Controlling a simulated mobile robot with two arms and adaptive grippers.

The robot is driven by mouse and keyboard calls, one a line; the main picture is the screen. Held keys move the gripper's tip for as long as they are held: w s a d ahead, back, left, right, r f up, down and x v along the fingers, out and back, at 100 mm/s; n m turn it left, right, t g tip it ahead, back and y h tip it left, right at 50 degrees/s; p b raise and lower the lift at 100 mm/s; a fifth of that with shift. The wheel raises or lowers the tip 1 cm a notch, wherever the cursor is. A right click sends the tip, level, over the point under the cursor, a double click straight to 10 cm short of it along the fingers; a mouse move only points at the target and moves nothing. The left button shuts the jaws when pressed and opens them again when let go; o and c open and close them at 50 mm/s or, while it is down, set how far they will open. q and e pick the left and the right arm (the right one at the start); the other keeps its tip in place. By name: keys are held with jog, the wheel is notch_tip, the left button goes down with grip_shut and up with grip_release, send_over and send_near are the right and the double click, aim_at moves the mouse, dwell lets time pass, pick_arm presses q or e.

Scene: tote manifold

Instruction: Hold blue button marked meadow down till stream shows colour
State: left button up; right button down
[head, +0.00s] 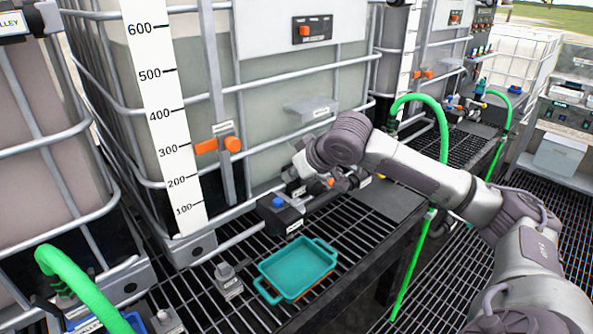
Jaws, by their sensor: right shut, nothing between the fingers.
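A blue button (278,202) sits on top of a small dark box (281,215) at the foot of the large caged tote. The box carries a white label too small to read, so I cannot tell whether it says meadow. My right gripper (299,188) is shut and empty. In the picture it is just above and right of the blue button; contact is not apparent. No stream shows near the box. My left gripper is not in view.
A teal tray (298,268) lies on the black grating below the box. The tote has a white scale strip (163,118) and an orange marker (233,144). Green hoses (443,130) arch at the right. A grey fitting (228,280) stands left of the tray.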

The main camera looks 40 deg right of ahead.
aim_at(276, 198)
jog(key=p+x, duration=0.1)
jog(key=x, duration=0.4)
jog(key=shift+w+f, duration=0.25)
notch_tip(276, 198, down, 2)
jog(key=shift+f, duration=0.25)
jog(key=shift+s+f+p, duration=0.1)
jog(key=shift+f+p, duration=0.25)
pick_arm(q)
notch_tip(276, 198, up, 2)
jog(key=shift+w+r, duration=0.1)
pick_arm(e)
jog(key=shift+f, duration=0.3)
